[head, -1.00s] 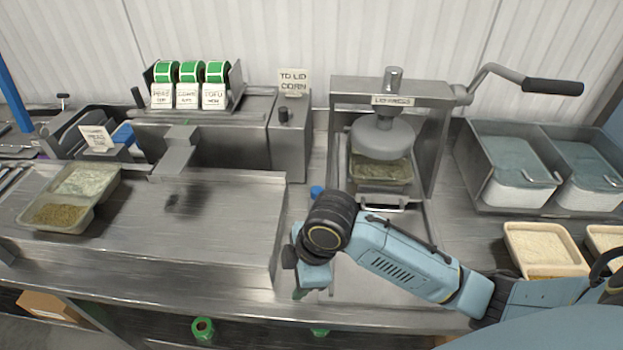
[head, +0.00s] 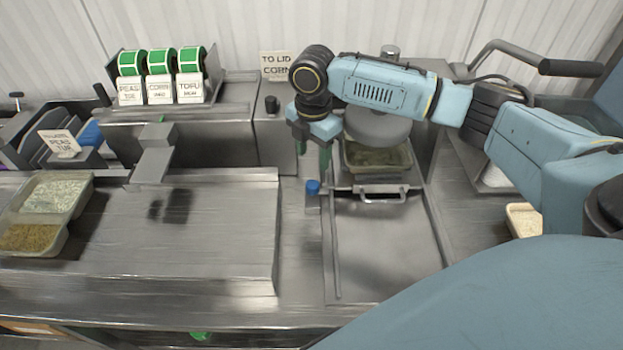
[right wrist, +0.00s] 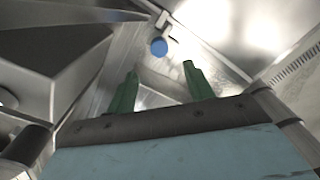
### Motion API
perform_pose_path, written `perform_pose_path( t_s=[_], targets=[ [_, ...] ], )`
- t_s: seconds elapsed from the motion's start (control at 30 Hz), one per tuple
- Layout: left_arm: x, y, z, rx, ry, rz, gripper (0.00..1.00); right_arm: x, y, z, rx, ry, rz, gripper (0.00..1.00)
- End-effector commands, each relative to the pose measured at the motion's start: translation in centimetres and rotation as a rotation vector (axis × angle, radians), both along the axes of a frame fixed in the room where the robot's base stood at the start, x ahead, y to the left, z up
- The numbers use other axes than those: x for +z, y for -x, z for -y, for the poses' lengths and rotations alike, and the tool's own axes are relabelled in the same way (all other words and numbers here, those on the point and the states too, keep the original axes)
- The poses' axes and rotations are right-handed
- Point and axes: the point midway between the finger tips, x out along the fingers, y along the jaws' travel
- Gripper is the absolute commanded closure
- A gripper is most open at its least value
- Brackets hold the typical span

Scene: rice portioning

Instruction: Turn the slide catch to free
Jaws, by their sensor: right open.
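The slide catch seems to be the small blue knob (head: 313,187) at the left edge of the lid press's slide, near its handle (head: 381,192). It also shows in the right wrist view as a blue disc (right wrist: 159,47), beyond the fingertips and roughly between them. My right gripper (head: 312,160) points down just above the knob, apart from it. Its green fingers (right wrist: 160,85) are open and empty. Which way the catch is turned is too small to tell. My left gripper is not in view.
A filled tray (head: 378,157) sits under the press head (head: 378,127), partly behind my right arm. The labeller (head: 190,135) with green label rolls stands to the left. A two-part food tray (head: 43,210) lies at far left. The slide plate (head: 390,245) in front is bare.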

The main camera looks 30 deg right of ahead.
Motion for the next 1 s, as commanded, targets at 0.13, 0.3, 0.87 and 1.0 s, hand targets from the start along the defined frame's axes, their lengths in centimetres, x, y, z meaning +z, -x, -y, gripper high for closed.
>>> perform_pose_path(
  t_s=[0.13, 0.3, 0.87, 1.0],
  targets=[
    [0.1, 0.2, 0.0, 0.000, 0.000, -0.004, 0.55, -3.4, 0.1, -0.1, -0.001, 0.000, -0.003, 0.48],
    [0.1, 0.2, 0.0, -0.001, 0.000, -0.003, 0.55, -6.8, 0.1, -0.1, 0.000, 0.000, -0.002, 0.48],
    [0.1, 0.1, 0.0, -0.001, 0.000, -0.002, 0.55, -9.9, 0.0, -0.1, 0.000, 0.001, 0.001, 0.48],
    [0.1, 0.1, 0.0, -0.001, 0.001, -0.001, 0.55, -9.9, 0.0, -0.1, 0.000, 0.001, 0.001, 0.61]
  ],
)
